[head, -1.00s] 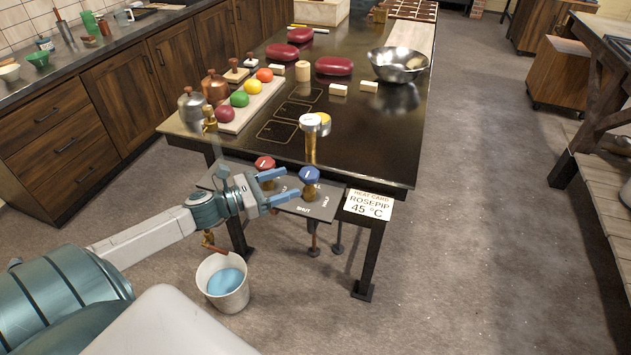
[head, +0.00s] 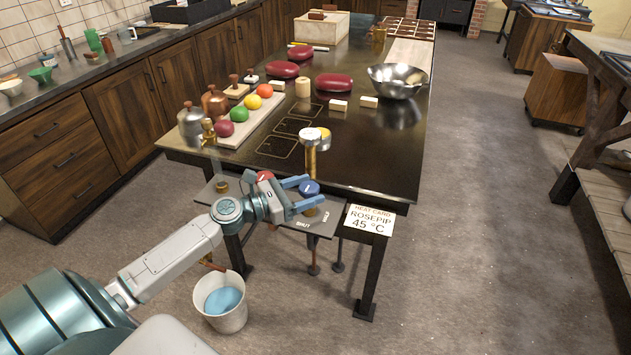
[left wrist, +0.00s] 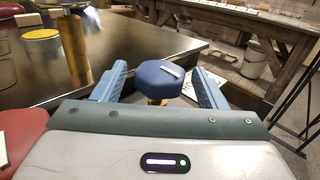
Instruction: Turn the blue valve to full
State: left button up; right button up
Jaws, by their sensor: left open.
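The blue valve (head: 310,188) is an eight-sided knob with a white mark on a brass stem, above a grey panel (head: 321,220) lettered SHUT and HALF. My left gripper (head: 310,192) is open, with its blue fingers on either side of the knob. In the left wrist view the blue valve (left wrist: 160,78) sits between the two fingers (left wrist: 158,88), with a gap visible at least on the left. The red valve (head: 265,177) is just left of it, partly hidden by my gripper. My right gripper is not in view.
A brass tap column (head: 310,158) stands behind the valve at the table edge. A heat card (head: 369,219) reads ROSEPIP 45 °C. A white bucket (head: 221,303) with blue liquid stands on the floor below. Coloured balls and a steel bowl (head: 397,80) are on the table.

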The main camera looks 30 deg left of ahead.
pick_arm(q)
jog(key=shift+p+x, duration=0.55)
jog(key=shift+x, duration=0.85)
jog(key=c, duration=1)
